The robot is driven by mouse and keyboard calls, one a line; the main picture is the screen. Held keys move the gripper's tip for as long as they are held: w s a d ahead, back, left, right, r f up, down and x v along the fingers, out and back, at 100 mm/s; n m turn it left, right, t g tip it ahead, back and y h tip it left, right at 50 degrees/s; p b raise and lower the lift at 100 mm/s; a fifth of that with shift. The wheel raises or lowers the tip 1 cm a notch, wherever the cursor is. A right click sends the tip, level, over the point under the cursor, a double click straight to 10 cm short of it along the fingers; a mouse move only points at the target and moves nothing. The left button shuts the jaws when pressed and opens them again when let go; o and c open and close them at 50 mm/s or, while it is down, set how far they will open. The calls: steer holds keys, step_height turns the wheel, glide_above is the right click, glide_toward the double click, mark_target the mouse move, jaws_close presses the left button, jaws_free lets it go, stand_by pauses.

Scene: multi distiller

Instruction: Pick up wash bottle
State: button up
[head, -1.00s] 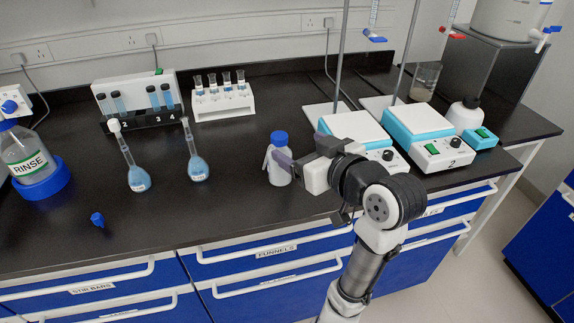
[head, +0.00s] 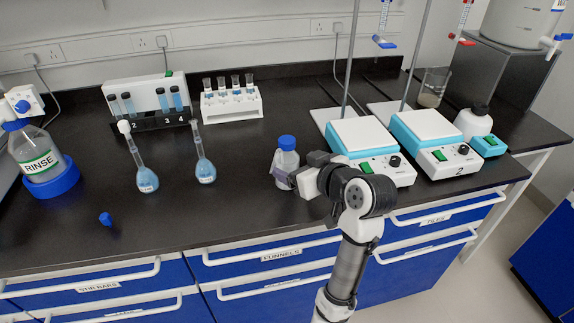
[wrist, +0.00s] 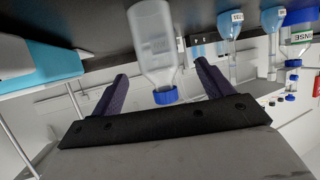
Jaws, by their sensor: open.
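The wash bottle (head: 288,162) is a pale, translucent bottle with a blue cap. It stands upright on the black bench, left of the stirrers. My gripper (head: 283,181) is at its lower body, reaching from the front right. In the wrist view the bottle (wrist: 154,42) appears upside down, with its blue cap towards my palm. It lies between the lines of my two dark fingers (wrist: 161,73), with a gap visible on each side. The jaws are open. Whether a finger touches the bottle cannot be told.
Two stirrer hotplates (head: 363,144) stand close to the right. Two blue-filled volumetric flasks (head: 205,170) stand to the left. A small blue stopper (head: 106,219) lies near the front. A RINSE bottle (head: 40,160) is far left. The bench's front left is mostly clear.

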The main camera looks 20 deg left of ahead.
mark_target(293, 162)
steer(key=shift+x, duration=1.85)
steer(key=c, duration=0.9)
steer(key=shift+o, duration=0.2)
steer(key=shift+w+r, duration=0.1)
steer(key=shift+r, duration=0.05)
